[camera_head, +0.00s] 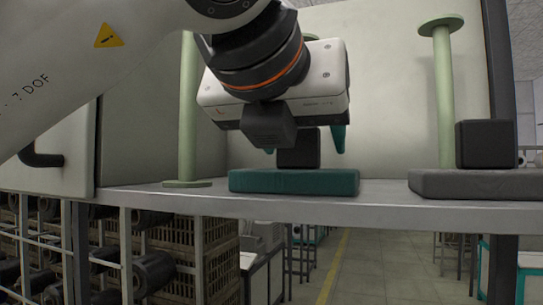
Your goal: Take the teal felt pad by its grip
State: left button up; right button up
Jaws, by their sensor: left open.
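The teal felt pad (294,181) lies flat on the grey shelf (210,201) in the middle of the head view. Its black block-shaped grip (300,150) stands up from the top of the pad. My left gripper (304,140) is open just above the pad. One teal fingertip shows right of the grip and a small part of the other shows left of it. The upper part of the grip is hidden behind the gripper. I cannot tell whether the fingers touch the grip. My right gripper is not in view.
A grey pad (478,184) with a black grip (485,144) lies to the right on the shelf. Pale green posts (187,115) and (443,95) stand behind on both sides. A dark upright (497,70) is at the right. The shelf between the two pads is clear.

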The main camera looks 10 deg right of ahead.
pick_arm(q)
jog(key=shift+x, duration=1)
jog(key=shift+r, duration=0.1)
jog(key=c, duration=1.1)
jog(key=shift+o, duration=0.2)
jog(key=shift+r, duration=0.1)
